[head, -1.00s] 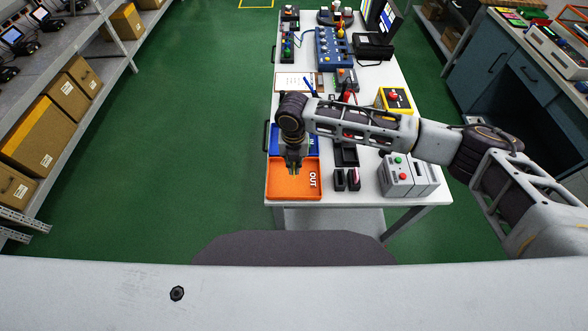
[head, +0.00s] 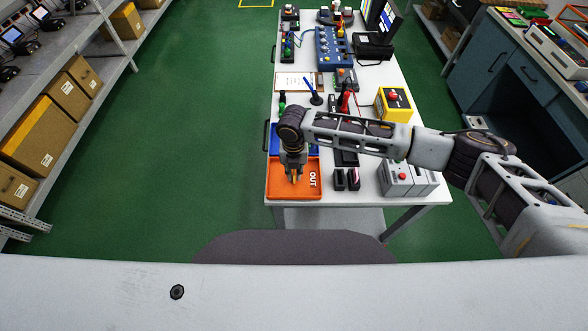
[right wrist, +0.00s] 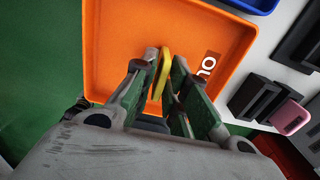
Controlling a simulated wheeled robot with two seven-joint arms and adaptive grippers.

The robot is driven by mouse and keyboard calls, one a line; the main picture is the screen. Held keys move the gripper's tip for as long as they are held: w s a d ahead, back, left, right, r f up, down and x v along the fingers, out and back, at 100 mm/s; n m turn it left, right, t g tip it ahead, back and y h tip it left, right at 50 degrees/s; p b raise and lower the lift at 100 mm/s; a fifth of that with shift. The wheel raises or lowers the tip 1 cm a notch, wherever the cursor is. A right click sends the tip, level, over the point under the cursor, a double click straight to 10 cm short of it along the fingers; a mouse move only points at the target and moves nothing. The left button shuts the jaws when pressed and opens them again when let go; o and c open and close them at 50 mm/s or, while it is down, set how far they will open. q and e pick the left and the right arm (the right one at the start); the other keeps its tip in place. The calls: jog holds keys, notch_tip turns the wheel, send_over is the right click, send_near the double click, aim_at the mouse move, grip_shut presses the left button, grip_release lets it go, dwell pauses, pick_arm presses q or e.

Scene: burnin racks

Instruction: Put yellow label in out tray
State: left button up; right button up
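The orange out tray (head: 275,190), marked OUT, lies at the near left corner of the white table. My right gripper (head: 294,177) points down over it. The right wrist view shows the gripper's two dark green-padded fingers (right wrist: 165,68) close together, with the thin yellow label (right wrist: 162,73) edge-on and upright between them. The orange tray floor is behind them. I cannot tell whether the label's lower edge touches the tray. In the head view the label is only a small yellow spot between the fingertips. My left gripper is not in view.
A blue tray (head: 274,138) adjoins the orange tray on its far side, partly hidden by my arm. Small black holders (head: 339,180) and a grey box with buttons (head: 397,178) stand to the right. A red-topped yellow box (head: 394,104) stands farther back.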

jog(key=shift+o, duration=0.6)
notch_tip(320, 180, up, 12)
jog(key=shift+r+b, duration=0.15)
jog(key=shift+b, duration=0.3)
jog(key=shift+a, duration=0.1)
dwell(0.7)
